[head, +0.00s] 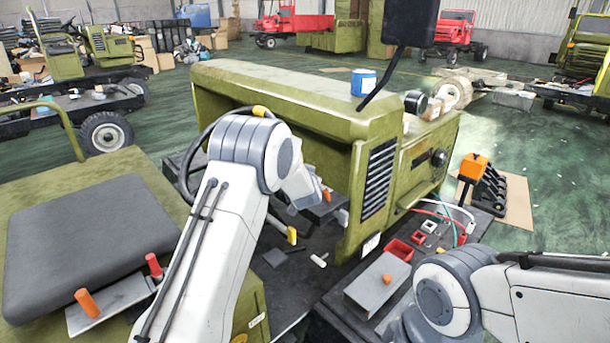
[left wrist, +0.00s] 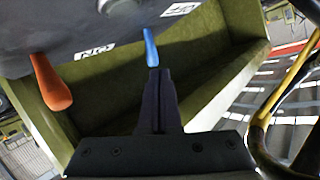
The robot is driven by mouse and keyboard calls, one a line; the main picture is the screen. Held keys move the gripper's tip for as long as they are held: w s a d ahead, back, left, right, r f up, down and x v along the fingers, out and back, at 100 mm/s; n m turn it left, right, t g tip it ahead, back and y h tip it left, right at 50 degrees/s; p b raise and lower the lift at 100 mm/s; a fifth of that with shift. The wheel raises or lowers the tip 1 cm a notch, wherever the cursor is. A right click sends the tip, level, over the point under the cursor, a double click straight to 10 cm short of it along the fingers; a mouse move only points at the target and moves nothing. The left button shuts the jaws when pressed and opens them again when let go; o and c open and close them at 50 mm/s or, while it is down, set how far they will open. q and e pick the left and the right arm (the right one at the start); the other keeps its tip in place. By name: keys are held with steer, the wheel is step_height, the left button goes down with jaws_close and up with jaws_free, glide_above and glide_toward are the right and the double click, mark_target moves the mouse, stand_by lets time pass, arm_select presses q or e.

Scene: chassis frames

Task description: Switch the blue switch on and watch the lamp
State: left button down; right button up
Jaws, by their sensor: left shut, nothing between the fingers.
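In the left wrist view, the blue switch (left wrist: 150,47) is a slim blue lever sticking out from a dark panel (left wrist: 110,22). My left gripper (left wrist: 157,72) is shut and empty, its dark fingertips right at the lever's end. I cannot tell whether they touch. A white label (left wrist: 95,50) that seems to read ON upside down lies left of the lever. Another label (left wrist: 180,9) lies above right, unreadable. In the head view my left arm reaches over to the vehicle's dash and hides the blue switch. I cannot make out a lamp. My right gripper is out of view.
An orange lever (left wrist: 52,85) hangs from the same panel, left of my fingers. A yellow-marked wheel rim (left wrist: 262,118) is at the right. In the head view, the green hood (head: 290,95) is beyond my arm and a grey box (head: 377,282) stands near my right arm.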

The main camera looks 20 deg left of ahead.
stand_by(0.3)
arm_select(q)
steer(key=s+r, duration=0.1)
steer(key=s+d+r+p, duration=0.1)
steer(key=s, duration=0.1)
steer(key=shift+d, duration=0.2)
steer(key=r+b+v, duration=0.1)
steer(key=b+v, duration=0.2)
steer(key=v, duration=0.7)
steer(key=shift+w+d, duration=0.15)
steer(key=shift+w, duration=0.05)
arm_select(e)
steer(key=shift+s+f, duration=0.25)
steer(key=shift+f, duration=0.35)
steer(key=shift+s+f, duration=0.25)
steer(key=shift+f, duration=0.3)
